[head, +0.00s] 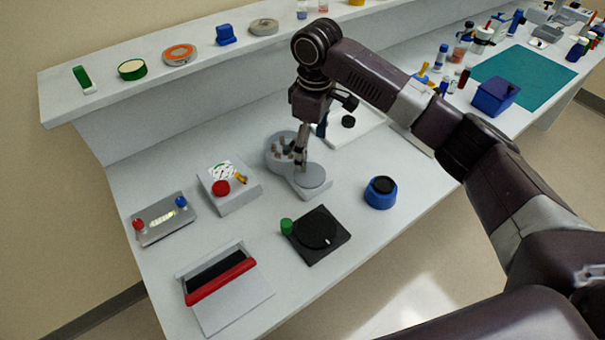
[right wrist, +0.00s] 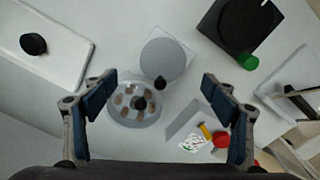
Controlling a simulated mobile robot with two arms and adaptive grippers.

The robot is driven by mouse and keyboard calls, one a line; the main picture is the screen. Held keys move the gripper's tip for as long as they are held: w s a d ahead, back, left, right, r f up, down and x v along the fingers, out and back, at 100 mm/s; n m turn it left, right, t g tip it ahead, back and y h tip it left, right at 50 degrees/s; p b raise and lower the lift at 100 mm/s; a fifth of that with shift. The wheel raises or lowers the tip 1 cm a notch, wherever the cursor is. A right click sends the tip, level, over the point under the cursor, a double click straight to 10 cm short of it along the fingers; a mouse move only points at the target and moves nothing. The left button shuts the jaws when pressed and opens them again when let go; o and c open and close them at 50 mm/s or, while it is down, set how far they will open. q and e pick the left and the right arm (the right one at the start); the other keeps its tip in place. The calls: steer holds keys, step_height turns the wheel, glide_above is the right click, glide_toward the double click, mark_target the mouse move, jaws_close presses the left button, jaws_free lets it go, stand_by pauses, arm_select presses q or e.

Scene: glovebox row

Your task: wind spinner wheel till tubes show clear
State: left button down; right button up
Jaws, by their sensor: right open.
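The spinner is a light grey device with a round tube rotor (head: 279,160) and a flat round wheel (head: 313,177) side by side. In the right wrist view the rotor (right wrist: 121,116) holds several brownish tubes around a black centre knob. The wheel (right wrist: 163,60) is a grey disc with a small black handle (right wrist: 160,82) at its rim, on the rotor side. My right gripper (head: 301,163) points down over the spinner and partly hides it in the head view. In the right wrist view its fingers (right wrist: 160,88) are wide apart, with nothing between the pads. My left gripper is out of view.
A black dial plate with a green knob (head: 288,226), a blue round pot (head: 380,192) and a gauge box with a red knob (head: 221,188) stand close around. A white tray (head: 371,130) lies behind. A shelf (head: 150,84) runs along the back.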

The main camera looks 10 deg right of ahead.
mark_target(309, 173)
steer(key=shift+n, duration=0.3)
steer(key=shift+a, duration=0.2)
step_height(309, 173, down, 3)
steer(key=shift+s+a+f+p, duration=0.1)
steer(key=shift+s+a+p, duration=0.05)
steer(key=shift+p, duration=0.2)
step_height(309, 173, down, 3)
steer(key=shift+f, duration=0.15)
steer(key=shift+f+p, duration=0.25)
steer(key=shift+p, duration=0.05)
steer(key=shift+f, duration=0.15)
steer(key=c, duration=1.2)
steer(key=shift+o, duration=0.2)
steer(key=shift+r+p, duration=0.2)
steer(key=shift+p, duration=0.15)
steer(key=m+p, duration=0.3)
steer(key=p, duration=0.3)
steer(key=shift+r+m+p, duration=0.15)
steer(key=shift+m+p, duration=0.65)
steer(key=shift+p, duration=0.05)
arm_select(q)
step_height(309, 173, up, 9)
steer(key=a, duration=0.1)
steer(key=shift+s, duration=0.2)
arm_select(e)
steer(key=shift+f, duration=0.25)
